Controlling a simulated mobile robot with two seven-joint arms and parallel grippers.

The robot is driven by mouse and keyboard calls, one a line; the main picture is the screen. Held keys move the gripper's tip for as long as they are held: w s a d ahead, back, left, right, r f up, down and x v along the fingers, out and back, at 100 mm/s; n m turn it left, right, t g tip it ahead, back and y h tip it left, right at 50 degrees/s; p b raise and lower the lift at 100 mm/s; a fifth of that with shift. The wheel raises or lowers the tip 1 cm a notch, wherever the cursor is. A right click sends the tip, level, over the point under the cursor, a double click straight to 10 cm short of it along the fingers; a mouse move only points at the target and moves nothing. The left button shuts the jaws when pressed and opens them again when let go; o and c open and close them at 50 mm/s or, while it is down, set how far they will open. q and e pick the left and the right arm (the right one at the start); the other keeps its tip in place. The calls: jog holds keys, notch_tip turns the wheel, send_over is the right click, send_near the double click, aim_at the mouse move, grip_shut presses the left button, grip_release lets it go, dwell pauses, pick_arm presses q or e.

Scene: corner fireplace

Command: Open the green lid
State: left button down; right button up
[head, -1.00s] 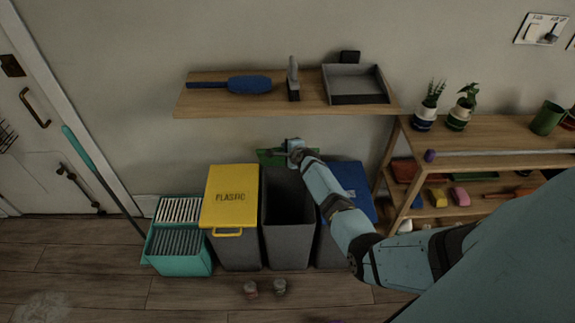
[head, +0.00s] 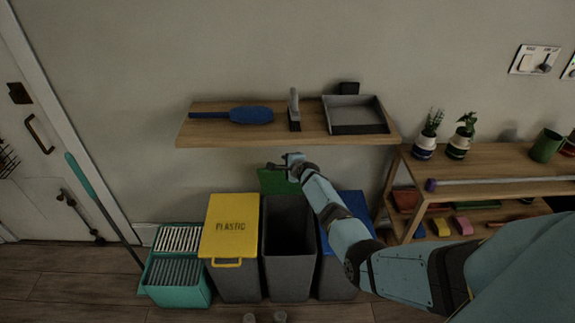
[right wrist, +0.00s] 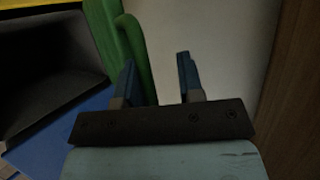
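The green lid (head: 276,181) stands raised at the back of the middle grey bin (head: 288,245), whose dark inside shows in the head view. My right gripper (head: 284,166) is at the lid's upper edge. In the right wrist view the green lid (right wrist: 103,28) and its curved green handle (right wrist: 138,50) are at the left. My right gripper (right wrist: 158,80) has its two blue fingers apart. The handle passes behind and just beside the left finger; I cannot tell whether they touch. My left gripper is not in view.
The yellow-lidded plastic bin (head: 231,225) is left of the open bin, and a blue-lidded bin (head: 352,207) is right, partly behind my arm. A wooden shelf (head: 268,133) hangs close above the gripper. A wooden rack (head: 490,160) stands at the right.

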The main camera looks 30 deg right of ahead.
jog(key=shift+s+f, duration=0.15)
jog(key=shift+s, duration=0.05)
jog(key=p+v, duration=0.2)
jog(key=v, duration=1.1)
jog(key=shift+s+r, duration=0.25)
jog(key=shift+r, duration=0.05)
